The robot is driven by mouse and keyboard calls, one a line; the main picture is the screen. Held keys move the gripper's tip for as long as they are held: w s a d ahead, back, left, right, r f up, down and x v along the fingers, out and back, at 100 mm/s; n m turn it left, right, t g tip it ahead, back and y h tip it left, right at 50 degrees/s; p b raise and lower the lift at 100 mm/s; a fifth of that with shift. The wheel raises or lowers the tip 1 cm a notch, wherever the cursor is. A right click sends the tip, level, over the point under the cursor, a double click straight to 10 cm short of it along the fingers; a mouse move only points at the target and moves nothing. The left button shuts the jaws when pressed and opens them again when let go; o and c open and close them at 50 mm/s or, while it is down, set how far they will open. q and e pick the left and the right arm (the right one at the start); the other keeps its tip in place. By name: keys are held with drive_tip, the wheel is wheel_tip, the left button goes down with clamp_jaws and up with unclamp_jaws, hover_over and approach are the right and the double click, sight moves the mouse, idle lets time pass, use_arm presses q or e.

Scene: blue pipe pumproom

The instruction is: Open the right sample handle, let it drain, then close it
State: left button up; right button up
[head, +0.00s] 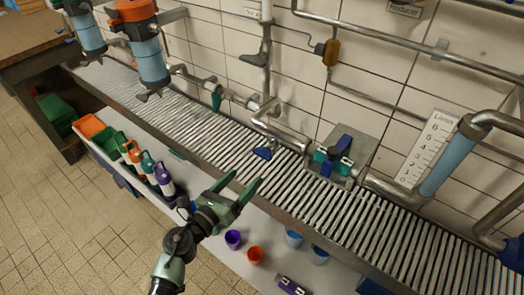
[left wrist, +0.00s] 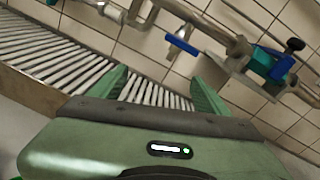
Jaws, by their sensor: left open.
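A blue sample handle (head: 263,153) sits low on the grey pipe above the slatted grate, to the right of a small teal handle (head: 216,100). In the left wrist view the blue handle (left wrist: 182,44) shows ahead of the fingers, with a gap between. My left gripper (head: 246,181) is open and empty, in front of and below the blue handle, near the grate's front edge. Its two green fingers (left wrist: 160,78) stand apart in the left wrist view. The right gripper is not in view. I cannot see any liquid flowing.
A valve block with a blue lever and teal parts (head: 337,155) is right of the handle. Bottles stand at left. Pipes run along the tiled wall (head: 300,80).

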sight(260, 155)
use_arm(q)
drive_tip(key=w+d+r+m, duration=0.1)
drive_tip(key=w+d, duration=0.1)
drive_tip(key=w+d+r+m, duration=0.1)
drive_tip(key=w+d+r, duration=0.1)
drive_tip(key=w+d+r+m+h, duration=0.1)
drive_tip(key=w+m, duration=0.1)
drive_tip(key=shift+d+r, duration=0.4)
drive_tip(key=shift+c, duration=0.3)
drive_tip(key=c, duration=1.3)
drive_tip(key=shift+p, duration=0.3)
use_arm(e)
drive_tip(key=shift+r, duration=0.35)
